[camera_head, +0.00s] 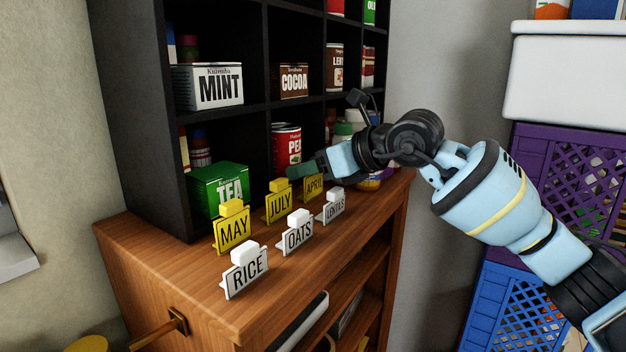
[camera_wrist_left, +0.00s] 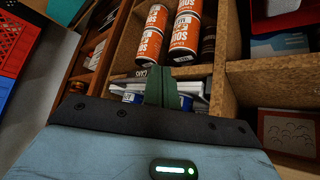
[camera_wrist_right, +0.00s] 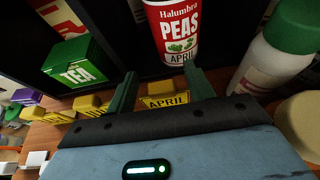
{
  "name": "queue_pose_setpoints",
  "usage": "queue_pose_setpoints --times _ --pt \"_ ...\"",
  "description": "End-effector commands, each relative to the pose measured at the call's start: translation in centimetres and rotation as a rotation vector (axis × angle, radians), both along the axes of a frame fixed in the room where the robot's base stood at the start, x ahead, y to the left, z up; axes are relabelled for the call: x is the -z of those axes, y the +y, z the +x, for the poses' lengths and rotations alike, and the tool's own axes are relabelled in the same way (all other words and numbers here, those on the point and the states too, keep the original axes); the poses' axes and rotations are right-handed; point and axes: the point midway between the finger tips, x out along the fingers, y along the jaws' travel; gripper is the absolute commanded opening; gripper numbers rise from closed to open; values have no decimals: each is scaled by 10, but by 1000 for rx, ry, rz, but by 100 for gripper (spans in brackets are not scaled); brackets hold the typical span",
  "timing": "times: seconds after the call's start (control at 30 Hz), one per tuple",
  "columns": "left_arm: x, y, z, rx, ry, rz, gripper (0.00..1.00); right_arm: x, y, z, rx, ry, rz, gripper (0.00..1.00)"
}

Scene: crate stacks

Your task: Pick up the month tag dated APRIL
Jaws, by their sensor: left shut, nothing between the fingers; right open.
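The yellow APRIL tag (camera_head: 313,188) stands at the back of the wooden cabinet top, right of the yellow JULY tag (camera_head: 279,206). My right gripper (camera_head: 303,169) is open just above the APRIL tag and hides its top. In the right wrist view the APRIL tag (camera_wrist_right: 166,101) shows between the two green fingers of my right gripper (camera_wrist_right: 164,88). I cannot tell whether the fingers touch it. My left gripper (camera_wrist_left: 161,86) is shut and empty in the left wrist view, in front of shelf compartments; it is out of the head view.
The yellow MAY tag (camera_head: 232,232) and white RICE (camera_head: 245,274), OATS (camera_head: 298,237) and LENTILS (camera_head: 334,208) tags stand nearby. Behind are a green TEA box (camera_head: 220,187) and a red PEAS can (camera_head: 287,150), which bears an APRIL label (camera_wrist_right: 181,57). A white-and-green bottle (camera_wrist_right: 272,55) stands close right.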

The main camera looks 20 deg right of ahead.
Motion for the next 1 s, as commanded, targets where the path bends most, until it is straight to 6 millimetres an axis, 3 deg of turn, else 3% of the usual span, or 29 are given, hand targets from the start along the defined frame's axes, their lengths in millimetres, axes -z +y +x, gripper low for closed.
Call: queue_pose_setpoints --times 0.2,0.57,1.0 --pt "0 1 0 1 1 1 0 1 0 1 1 0 0 51" --pt "2 1 -3 1 7 2 0 1 0 1 1 0 0 5" --pt "3 1 -6 1 13 2 0 -10 0 1 1 -3 2 5"
